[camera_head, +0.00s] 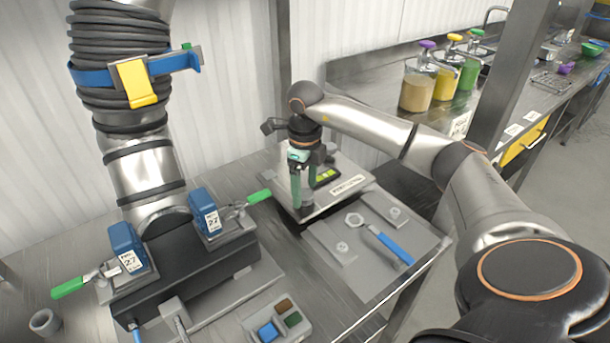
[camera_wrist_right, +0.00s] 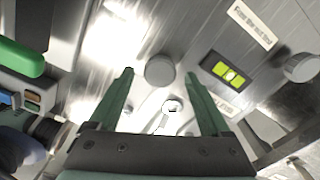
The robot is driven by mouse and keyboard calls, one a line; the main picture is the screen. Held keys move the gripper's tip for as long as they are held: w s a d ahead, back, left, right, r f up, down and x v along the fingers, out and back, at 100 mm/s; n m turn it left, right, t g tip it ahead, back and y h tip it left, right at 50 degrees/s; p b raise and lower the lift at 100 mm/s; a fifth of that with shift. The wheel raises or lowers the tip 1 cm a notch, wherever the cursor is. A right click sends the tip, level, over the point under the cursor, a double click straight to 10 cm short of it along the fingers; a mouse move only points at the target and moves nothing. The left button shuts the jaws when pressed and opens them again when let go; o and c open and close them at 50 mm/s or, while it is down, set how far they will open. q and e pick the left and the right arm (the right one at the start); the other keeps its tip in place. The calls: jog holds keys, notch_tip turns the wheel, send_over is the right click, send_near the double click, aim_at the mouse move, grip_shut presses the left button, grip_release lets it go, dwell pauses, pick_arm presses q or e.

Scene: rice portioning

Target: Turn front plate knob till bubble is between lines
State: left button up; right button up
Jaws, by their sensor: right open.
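A steel plate (camera_head: 345,195) with a printed label stands at the middle of the bench. A yellow-green bubble level (camera_head: 325,176) is set in it and also shows in the right wrist view (camera_wrist_right: 224,70). A pale bubble shows near the vial's middle; I cannot tell exactly how it sits against the lines. My right gripper (camera_head: 302,200) points down over the plate's near left part. In the wrist view its green fingers (camera_wrist_right: 159,78) are open, with a round grey knob (camera_wrist_right: 160,70) between and beyond the tips. Contact is not visible. Another round knob (camera_wrist_right: 302,68) is at the right.
A blue-handled wrench (camera_head: 388,243) lies on a flat grey plate (camera_head: 350,278) in front. At left stand a dark block with blue units (camera_head: 127,248) and green-handled levers (camera_head: 258,196). A tray (camera_head: 262,315) holds coloured blocks. Pump jars (camera_head: 417,90) stand behind right.

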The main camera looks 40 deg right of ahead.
aim_at(305, 194)
notch_tip(305, 194, up, 11)
dwell(0.3)
jog(key=shift+s, duration=0.1)
dwell(0.4)
